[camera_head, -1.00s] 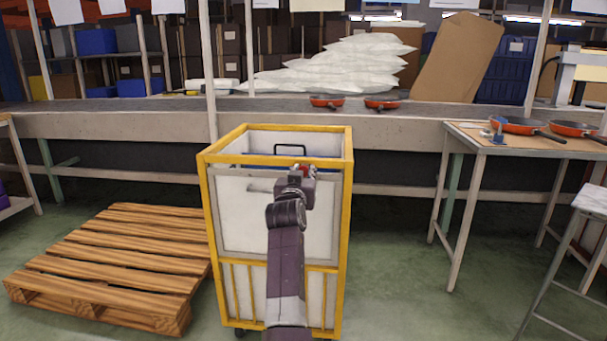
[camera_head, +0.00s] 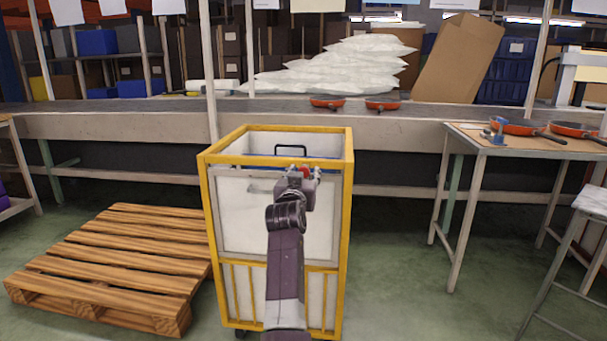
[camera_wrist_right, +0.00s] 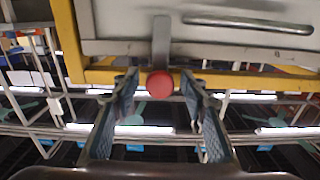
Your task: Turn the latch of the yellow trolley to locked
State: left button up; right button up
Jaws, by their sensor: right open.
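The yellow trolley (camera_head: 348,230) stands in front of the conveyor, a yellow frame with pale panels. Its latch, a short grey lever (camera_wrist_right: 161,40) with a round red knob (camera_wrist_right: 160,84), shows in the right wrist view against the grey panel edge and yellow rail. In the head view the red knob (camera_head: 305,170) shows small near the top front rail. My right gripper (camera_wrist_right: 160,92) is open, with one finger on each side of the knob and visible gaps between. In the head view my right gripper (camera_head: 304,171) partly covers the latch area. My left gripper is not in view.
A grey bar handle (camera_wrist_right: 248,24) is on the trolley panel beside the latch. A wooden pallet (camera_head: 115,255) lies left of the trolley. A table (camera_head: 490,145) with orange pans stands at right. The conveyor edge (camera_head: 400,132) runs behind. Floor right of the trolley is clear.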

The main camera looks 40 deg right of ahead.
jog(key=v, duration=0.7)
dwell(0.5)
